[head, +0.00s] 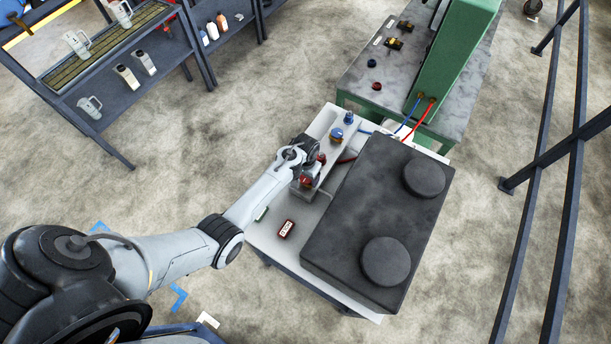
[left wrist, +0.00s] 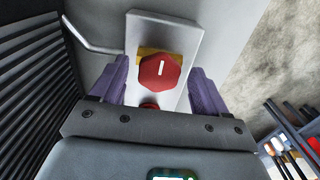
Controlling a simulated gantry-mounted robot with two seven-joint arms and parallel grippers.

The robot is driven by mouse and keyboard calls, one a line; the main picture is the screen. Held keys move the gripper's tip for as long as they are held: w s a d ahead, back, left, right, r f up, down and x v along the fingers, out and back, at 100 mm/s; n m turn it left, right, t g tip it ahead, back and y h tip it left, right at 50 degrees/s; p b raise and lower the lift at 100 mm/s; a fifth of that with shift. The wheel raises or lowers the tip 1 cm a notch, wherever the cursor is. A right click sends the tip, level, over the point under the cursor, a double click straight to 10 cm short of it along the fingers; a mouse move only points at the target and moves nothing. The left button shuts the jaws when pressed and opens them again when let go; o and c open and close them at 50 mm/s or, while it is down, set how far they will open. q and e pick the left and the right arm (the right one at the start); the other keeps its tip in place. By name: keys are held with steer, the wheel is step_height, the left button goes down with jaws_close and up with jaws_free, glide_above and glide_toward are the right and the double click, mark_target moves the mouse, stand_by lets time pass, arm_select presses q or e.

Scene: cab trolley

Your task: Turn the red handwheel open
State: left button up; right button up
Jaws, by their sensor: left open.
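The red handwheel (left wrist: 160,72) is a faceted red knob with a white line mark on its face, over a yellow base on a pale block. It also shows in the head view (head: 305,181), partly covered by my gripper. My left gripper (left wrist: 158,76) is open, with one purple finger on each side of the handwheel. I cannot tell whether a finger touches it. In the head view my left gripper (head: 310,173) is over the near end of the block. A second red part (left wrist: 150,106) shows just below the handwheel in the wrist view. My right gripper is not in view.
A big black box (head: 375,215) stands beside the pale block on the white trolley (head: 265,235). A blue handwheel (head: 337,135) is farther along the block. A small red-framed display (head: 286,228) lies near the front. Hoses run to a green cabinet (head: 455,70).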

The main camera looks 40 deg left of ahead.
arm_select(q)
steer(key=shift+c, duration=0.3)
steer(key=c, duration=1)
